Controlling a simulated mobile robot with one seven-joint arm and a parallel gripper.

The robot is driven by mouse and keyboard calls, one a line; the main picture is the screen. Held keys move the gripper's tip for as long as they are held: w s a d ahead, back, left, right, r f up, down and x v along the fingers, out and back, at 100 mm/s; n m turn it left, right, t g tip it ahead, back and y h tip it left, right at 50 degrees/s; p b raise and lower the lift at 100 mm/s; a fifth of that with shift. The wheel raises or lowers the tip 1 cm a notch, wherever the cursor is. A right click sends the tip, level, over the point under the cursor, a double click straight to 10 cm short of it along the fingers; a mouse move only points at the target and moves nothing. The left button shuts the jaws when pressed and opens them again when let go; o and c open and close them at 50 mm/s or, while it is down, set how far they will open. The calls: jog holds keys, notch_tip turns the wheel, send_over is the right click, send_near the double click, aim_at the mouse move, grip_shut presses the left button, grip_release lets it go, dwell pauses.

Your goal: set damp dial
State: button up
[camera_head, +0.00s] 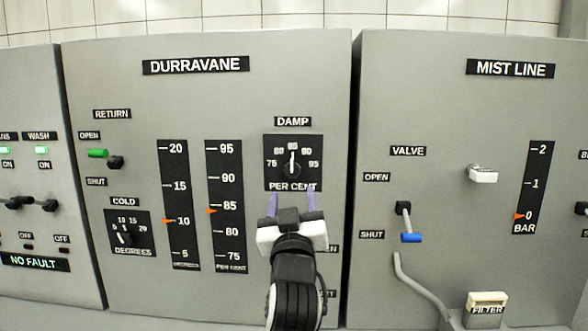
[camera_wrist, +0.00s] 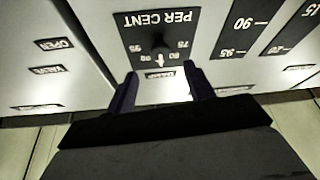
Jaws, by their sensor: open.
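The damp dial (camera_head: 292,168) is a black square plate on the grey DURRAVANE panel, marked 75 to 95 per cent. Its knob has a white pointer that stands about upright, near 85. In the wrist view the dial (camera_wrist: 160,48) appears upside down, with the pointer toward the bottom. My gripper (camera_head: 291,200) is open, with its two purple fingers just below the dial in the head view. In the wrist view my gripper (camera_wrist: 160,78) has its fingers spread to either side of the dial's lower picture edge. I see nothing between the fingers, and contact with the knob does not show.
The per cent gauge (camera_head: 224,240) has its orange marker slightly below 85. The cold dial (camera_head: 127,233) and green return lever (camera_head: 99,153) are at the left. The MIST LINE panel at the right carries a blue valve lever (camera_head: 411,238) and a white handle (camera_head: 483,174).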

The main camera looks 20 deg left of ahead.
aim_at(291, 172)
jog(key=p+x, duration=0.2)
jog(key=x, duration=0.5)
jog(key=shift+w, duration=0.1)
jog(key=c, duration=1)
jog(key=shift+o, duration=0.2)
jog(key=shift+a, duration=0.1)
jog(key=shift+m, duration=0.4)
jog(key=m+t+h+b, duration=0.1)
jog(key=m+h, duration=0.1)
jog(key=m, duration=0.1)
jog(key=shift+a+f+m+b, duration=0.1)
jog(key=shift+a+m+b, duration=0.05)
jog(key=shift+m+b, duration=0.2)
jog(key=m+h+b, duration=0.1)
jog(key=m, duration=0.2)
jog(key=m+h+b, duration=0.1)
jog(key=m+h, duration=0.1)
jog(key=m, duration=0.1)
jog(key=shift+a+m+h+b, duration=0.1)
jog(key=shift+m+h+b, duration=0.2)
jog(key=shift+m+b, duration=0.1)
jog(key=shift+m, duration=0.25)
